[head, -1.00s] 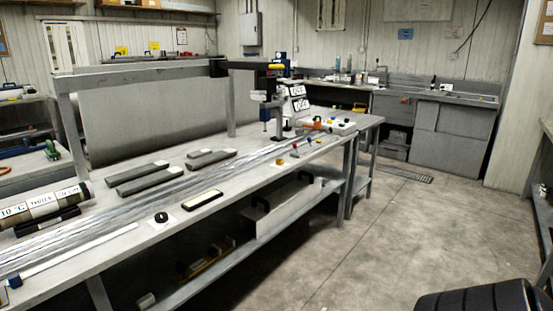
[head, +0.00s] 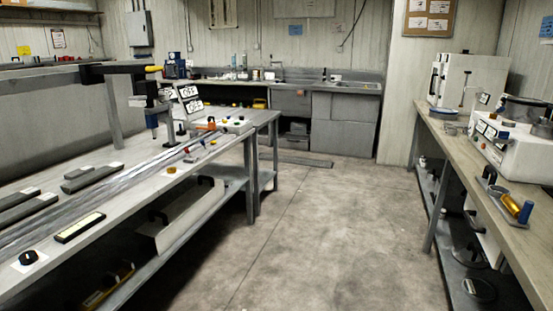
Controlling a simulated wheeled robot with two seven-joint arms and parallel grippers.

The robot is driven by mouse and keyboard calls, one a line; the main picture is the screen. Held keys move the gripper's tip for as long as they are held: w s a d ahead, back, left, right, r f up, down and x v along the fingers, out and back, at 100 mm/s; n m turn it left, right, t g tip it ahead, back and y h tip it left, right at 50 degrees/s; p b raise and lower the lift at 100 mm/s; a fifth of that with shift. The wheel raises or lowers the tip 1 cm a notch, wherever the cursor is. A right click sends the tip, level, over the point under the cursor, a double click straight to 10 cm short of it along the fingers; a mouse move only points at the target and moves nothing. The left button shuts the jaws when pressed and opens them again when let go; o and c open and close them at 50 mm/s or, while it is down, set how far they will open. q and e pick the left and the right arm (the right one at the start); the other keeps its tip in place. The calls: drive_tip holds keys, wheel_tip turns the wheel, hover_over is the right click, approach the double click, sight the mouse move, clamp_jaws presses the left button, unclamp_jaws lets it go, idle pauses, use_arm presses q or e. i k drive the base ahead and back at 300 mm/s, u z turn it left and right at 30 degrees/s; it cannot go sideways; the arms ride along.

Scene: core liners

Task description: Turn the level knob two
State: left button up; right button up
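Neither of my grippers is in view. A black knob on a small white plate (head: 28,257) sits on the left workbench (head: 130,205), near its front edge at lower left. A white instrument (head: 512,150) with small panel details stands on the right bench. Another white box-shaped device (head: 455,80) stands behind it. No label for a level knob can be read, so I cannot tell which control is knob two.
A clear concrete floor (head: 310,230) runs between the two benches. The right bench (head: 445,140) also holds a gold and blue cylinder (head: 515,208) near its edge. Grey cabinets (head: 343,125) and a low grey strip (head: 297,160) lie at the back.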

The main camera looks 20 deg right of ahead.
sight(171, 171)
drive_tip(key=z, duration=0.9)
drive_tip(key=i, duration=3)
drive_tip(key=u, duration=2.95)
